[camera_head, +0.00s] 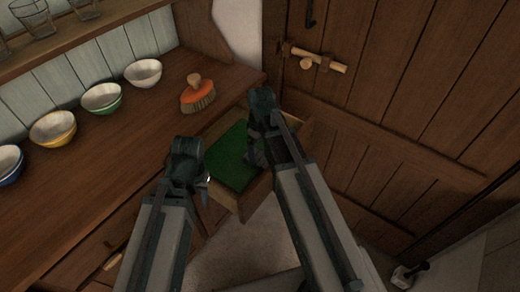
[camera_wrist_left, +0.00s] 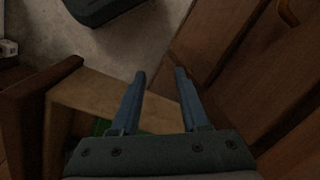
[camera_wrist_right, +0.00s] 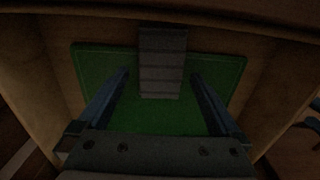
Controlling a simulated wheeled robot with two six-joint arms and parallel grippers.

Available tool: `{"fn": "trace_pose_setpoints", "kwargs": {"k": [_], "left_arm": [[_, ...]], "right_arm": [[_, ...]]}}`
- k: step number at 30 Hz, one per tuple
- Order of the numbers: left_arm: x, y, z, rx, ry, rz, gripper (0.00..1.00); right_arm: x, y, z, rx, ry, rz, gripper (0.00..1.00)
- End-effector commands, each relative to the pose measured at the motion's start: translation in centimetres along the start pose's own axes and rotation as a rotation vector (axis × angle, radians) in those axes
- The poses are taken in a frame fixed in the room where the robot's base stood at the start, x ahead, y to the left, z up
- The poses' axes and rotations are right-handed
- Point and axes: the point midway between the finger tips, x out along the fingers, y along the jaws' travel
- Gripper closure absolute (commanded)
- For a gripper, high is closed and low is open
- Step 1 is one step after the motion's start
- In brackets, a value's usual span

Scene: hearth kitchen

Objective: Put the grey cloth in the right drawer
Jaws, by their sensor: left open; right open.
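The right drawer (camera_head: 239,207) is pulled open and has a green bottom (camera_head: 232,160). The grey cloth (camera_wrist_right: 162,62) shows in the right wrist view as a narrow banded strip over the green bottom, between my finger lines. My right gripper (camera_head: 256,158) is open over the drawer, pointing down into it; its arm hides part of the drawer. I cannot make out the cloth apart from this gripper in the head view. My left gripper (camera_head: 204,183) is open and empty beside the drawer's front left corner; the drawer's wall (camera_wrist_left: 90,100) shows in its wrist view.
Several bowls (camera_head: 102,97) and an orange brush (camera_head: 197,94) stand on the wooden counter (camera_head: 100,150) to the left. A wooden door (camera_head: 390,100) is close on the right. Glasses (camera_head: 35,15) stand on a shelf above.

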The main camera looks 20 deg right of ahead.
Motion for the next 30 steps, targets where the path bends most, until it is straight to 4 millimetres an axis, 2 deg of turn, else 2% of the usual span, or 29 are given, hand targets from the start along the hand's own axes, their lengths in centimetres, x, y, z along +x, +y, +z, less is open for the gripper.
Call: {"fn": "trace_pose_setpoints", "kwargs": {"k": [1,15,19,25,26,28,30], "left_arm": [[-1.5,-0.1,0.1,0.000,0.000,0.000,0.55],[-8.7,-0.8,0.5,-0.001,0.000,0.000,0.55],[-9.7,-0.9,0.6,-0.001,0.000,0.000,0.55],[-9.9,-0.9,0.6,-0.001,0.000,0.000,0.55],[-9.9,-0.9,0.6,-0.001,0.000,0.000,0.55],[-9.9,-0.9,0.6,-0.001,0.000,0.000,0.55],[-9.9,-0.9,0.6,-0.001,0.000,0.000,0.55]], "right_arm": [[-1.6,0.0,0.0,0.000,0.000,0.000,0.00],[-8.7,0.0,0.0,0.000,0.000,0.000,0.00],[-9.8,0.0,0.0,0.000,0.000,0.000,0.00],[-10.0,-0.1,0.0,0.001,0.000,0.000,0.00],[-10.0,-0.3,0.0,0.003,-0.001,0.000,0.00],[-9.9,-2.1,0.2,0.022,-0.009,0.003,0.00],[-9.9,-5.2,0.6,0.065,-0.023,0.011,0.00]]}}
